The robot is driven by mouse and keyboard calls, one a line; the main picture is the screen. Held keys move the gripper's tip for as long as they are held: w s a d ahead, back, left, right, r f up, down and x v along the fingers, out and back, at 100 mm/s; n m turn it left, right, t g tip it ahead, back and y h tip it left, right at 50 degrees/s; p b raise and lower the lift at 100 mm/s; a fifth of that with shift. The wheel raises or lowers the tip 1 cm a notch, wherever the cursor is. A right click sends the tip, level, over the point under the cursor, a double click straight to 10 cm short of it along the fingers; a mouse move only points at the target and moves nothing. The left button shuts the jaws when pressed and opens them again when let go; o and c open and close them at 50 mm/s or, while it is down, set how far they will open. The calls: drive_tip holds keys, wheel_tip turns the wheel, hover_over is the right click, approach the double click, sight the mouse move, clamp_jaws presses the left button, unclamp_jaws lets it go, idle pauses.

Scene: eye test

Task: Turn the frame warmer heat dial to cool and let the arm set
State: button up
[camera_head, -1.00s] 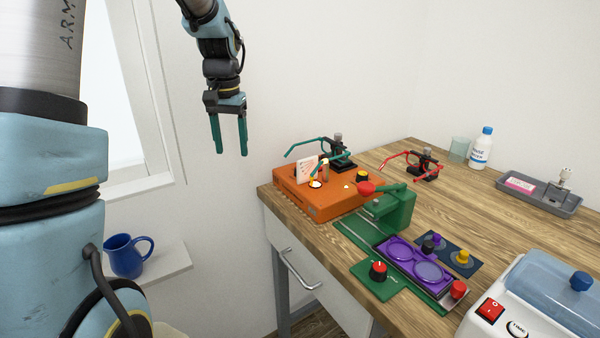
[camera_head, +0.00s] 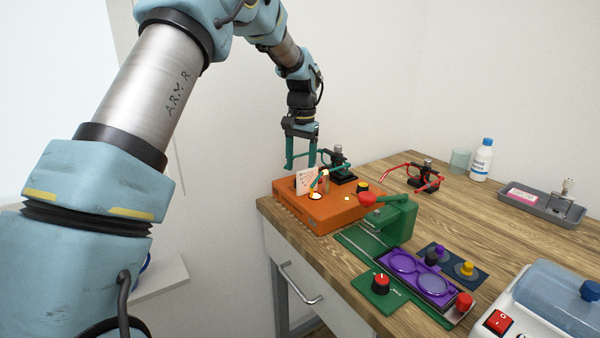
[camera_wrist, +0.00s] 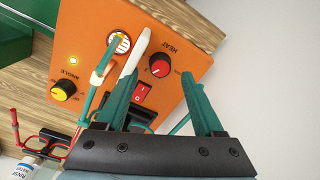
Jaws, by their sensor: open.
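The orange frame warmer (camera_head: 318,214) sits at the table's back left corner. Its red heat dial (camera_wrist: 160,66) shows in the wrist view, with a pale pointer mark; the end labels are too small to read. I cannot make the dial out in the head view. My gripper (camera_head: 301,167) is open, pointing down above the warmer's back left part. In the wrist view its teal fingertips appear on either side of the dial, apart from it. Teal glasses (camera_head: 325,158) are clamped in a black holder, one arm (camera_wrist: 96,85) reaching toward the lit round vent (camera_wrist: 119,42).
A white card (camera_head: 306,181) stands on the warmer, close to my left finger in the wrist view. A red switch (camera_wrist: 143,93) and yellow angle knob (camera_wrist: 63,90) are nearby. A green press (camera_head: 395,218) stands in front; red glasses (camera_head: 425,180) are right.

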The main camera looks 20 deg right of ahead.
sight(300, 179)
drive_tip(key=shift+f+p, duration=0.3)
drive_tip(key=shift+f, duration=1.45)
clamp_jaws()
